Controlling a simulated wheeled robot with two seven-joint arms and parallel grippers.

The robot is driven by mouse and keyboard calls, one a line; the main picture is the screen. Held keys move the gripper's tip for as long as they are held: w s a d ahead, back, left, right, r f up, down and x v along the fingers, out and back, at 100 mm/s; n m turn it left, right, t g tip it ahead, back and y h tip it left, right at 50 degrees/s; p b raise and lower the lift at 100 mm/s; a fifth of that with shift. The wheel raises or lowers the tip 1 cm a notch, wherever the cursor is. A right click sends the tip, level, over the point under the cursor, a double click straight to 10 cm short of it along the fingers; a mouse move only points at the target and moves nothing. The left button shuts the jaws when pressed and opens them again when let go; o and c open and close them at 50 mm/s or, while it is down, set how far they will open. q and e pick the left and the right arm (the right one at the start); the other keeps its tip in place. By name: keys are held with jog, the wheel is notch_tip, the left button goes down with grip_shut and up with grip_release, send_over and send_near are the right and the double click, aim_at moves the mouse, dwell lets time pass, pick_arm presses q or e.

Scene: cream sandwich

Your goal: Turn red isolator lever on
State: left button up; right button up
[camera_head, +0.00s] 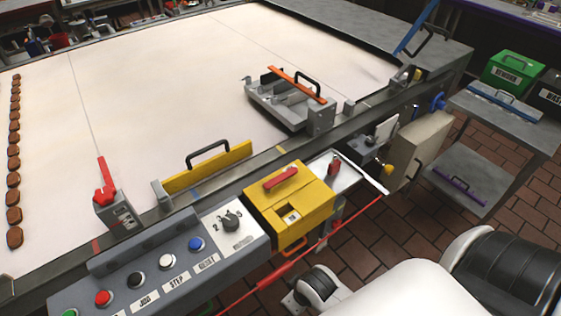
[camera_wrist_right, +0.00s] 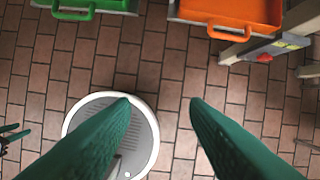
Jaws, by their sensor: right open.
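A yellow box (camera_head: 310,205) sits at the right end of the grey control panel in the head view. A red lever (camera_head: 281,177) lies across its top face, slanting up to the right. A small window shows on the box's lower face, too small to read. My right gripper (camera_wrist_right: 160,102) shows in the right wrist view as two green fingers, wide apart, with nothing between them. It points at the floor, and the lever is not in that view. My left gripper is in neither view.
The control panel (camera_head: 150,270) carries several push buttons and a black rotary knob (camera_head: 231,221). A red cord (camera_head: 320,242) runs along its front. A white conveyor bed (camera_head: 170,110) lies behind. A green bin (camera_wrist_right: 85,5) and an orange tray (camera_wrist_right: 235,12) stand over the tiled floor.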

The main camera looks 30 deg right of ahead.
notch_tip(320, 180, up, 14)
jog(key=w+n+p, duration=0.1)
jog(key=w+p, duration=0.1)
jog(key=p, duration=0.1)
jog(key=w+a+r+n, duration=0.1)
jog(key=w+n, duration=0.2)
jog(key=w+a+r+n+y, duration=0.1)
jog(key=w+n, duration=0.2)
jog(key=w, duration=0.1)
jog(key=w+a+r+n+g, duration=0.1)
jog(key=w+r+n, duration=0.1)
jog(key=w+n, duration=0.1)
jog(key=shift+w+r+n, duration=0.1)
jog(key=shift+w+n, duration=0.3)
jog(key=shift+n, duration=0.1)
jog(key=w+d+r+n, duration=0.3)
jog(key=w+d, duration=0.1)
jog(key=w, duration=0.1)
notch_tip(320, 180, up, 9)
jog(key=n+g+h, duration=0.1)
jog(key=n+g, duration=0.1)
send_over(280, 177)
jog(key=shift+n, duration=0.3)
notch_tip(280, 177, down, 12)
jog(key=shift+r+p, duration=0.15)
jog(key=shift+p, duration=1.05)
grip_shut()
